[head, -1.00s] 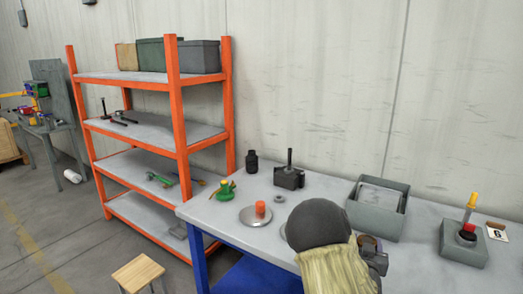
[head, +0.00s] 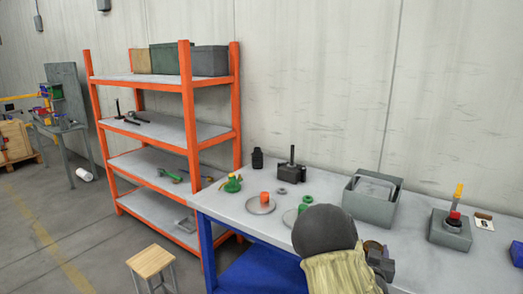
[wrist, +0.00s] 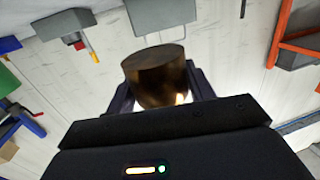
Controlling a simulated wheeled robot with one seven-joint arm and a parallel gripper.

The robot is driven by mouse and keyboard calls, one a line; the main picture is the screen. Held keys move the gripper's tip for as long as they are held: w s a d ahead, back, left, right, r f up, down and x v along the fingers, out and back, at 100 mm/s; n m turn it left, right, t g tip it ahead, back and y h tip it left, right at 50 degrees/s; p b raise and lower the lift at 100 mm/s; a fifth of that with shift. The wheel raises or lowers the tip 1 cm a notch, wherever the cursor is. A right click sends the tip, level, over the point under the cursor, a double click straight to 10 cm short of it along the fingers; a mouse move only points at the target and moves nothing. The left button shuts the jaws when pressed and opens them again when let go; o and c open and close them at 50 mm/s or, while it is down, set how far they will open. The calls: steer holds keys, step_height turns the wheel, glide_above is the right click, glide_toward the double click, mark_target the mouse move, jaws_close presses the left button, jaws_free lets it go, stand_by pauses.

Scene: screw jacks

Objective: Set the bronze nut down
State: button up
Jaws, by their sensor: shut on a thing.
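The bronze nut (wrist: 155,75) is a dark brown, thick round piece held between the two fingers of my gripper (wrist: 161,92) in the wrist view. In the head view, my gripper (head: 380,262) is at the right of my arm over the workbench (head: 420,255), with the bronze nut (head: 374,247) partly showing at its jaws. The gripper is shut on the nut. My arm hides part of the bench, and I cannot tell how high the nut is above it.
Behind stands a grey bin (head: 365,212). At right are a grey block (head: 449,234) and a number card (head: 484,222).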

steer(key=shift+s+a, duration=0.1)
steer(key=shift+a, duration=0.2)
steer(key=shift+w+a+f+y+p, duration=0.35)
steer(key=shift+a+f+p, duration=0.15)
steer(key=shift+a+f, duration=0.35)
steer(key=shift+a, duration=0.05)
steer(key=s+a+f+n+y+p, duration=0.2)
steer(key=s+a+f+y+p, duration=0.1)
steer(key=a, duration=0.4)
steer(key=s+a+f+n+t+y+p, duration=0.1)
steer(key=s+a+f+n+y+p, duration=0.1)
steer(key=s+a+f+p, duration=0.3)
steer(key=a+f+y+p, duration=0.1)
steer(key=a+f, duration=0.2)
steer(key=shift+s+a+n, duration=0.15)
steer(key=shift+s+n, duration=0.15)
steer(key=shift+s, duration=0.05)
